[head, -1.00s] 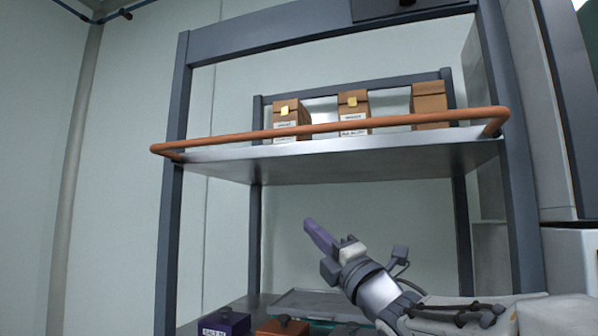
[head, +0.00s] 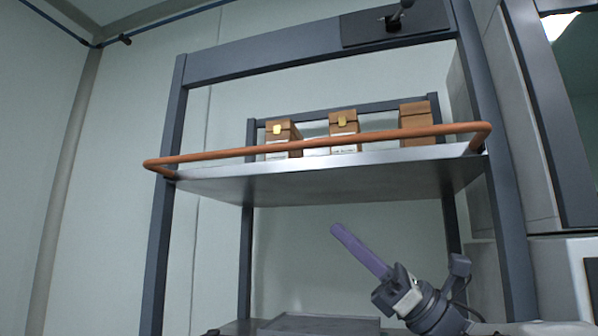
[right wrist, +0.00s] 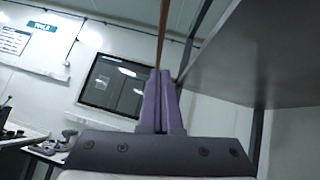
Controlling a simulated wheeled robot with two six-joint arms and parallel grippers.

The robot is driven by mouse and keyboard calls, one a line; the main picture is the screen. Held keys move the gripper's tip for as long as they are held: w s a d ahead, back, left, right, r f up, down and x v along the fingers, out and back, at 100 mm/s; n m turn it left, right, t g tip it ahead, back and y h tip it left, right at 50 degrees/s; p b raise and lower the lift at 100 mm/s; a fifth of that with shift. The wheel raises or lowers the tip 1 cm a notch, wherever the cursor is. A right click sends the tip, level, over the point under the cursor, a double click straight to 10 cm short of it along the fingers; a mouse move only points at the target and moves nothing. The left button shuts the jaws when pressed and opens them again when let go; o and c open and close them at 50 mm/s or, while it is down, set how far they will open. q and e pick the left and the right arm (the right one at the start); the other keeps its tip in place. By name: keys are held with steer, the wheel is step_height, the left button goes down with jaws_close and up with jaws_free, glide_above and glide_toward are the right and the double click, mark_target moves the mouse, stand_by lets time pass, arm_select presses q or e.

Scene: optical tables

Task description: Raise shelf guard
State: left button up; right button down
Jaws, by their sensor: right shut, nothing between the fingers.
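The shelf guard (head: 330,144) is an orange-brown bar with bent ends, running along the front of the upper metal shelf (head: 330,176), just above its front edge. In the right wrist view the guard (right wrist: 163,35) appears as a thin orange-brown bar beyond the fingertips, beside the shelf underside (right wrist: 255,55). My right gripper (head: 338,231) has purple fingers pointing up and left, below the shelf and apart from the guard. It is shut and empty; the fingers lie together in the right wrist view (right wrist: 161,75). My left gripper is not in view.
Several brown boxes (head: 344,124) stand on the shelf behind the guard. Grey rack posts (head: 168,230) flank the shelf at left and right (head: 492,170). A lower surface with a tray (head: 318,324) shows at the bottom. Space beneath the shelf's left half looks open.

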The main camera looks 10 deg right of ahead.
steer(key=s+d+r+p+x, duration=0.1)
steer(key=p+x, duration=0.9)
steer(key=x, duration=0.3)
steer(key=shift+d+r, duration=0.35)
steer(key=shift+r, duration=0.05)
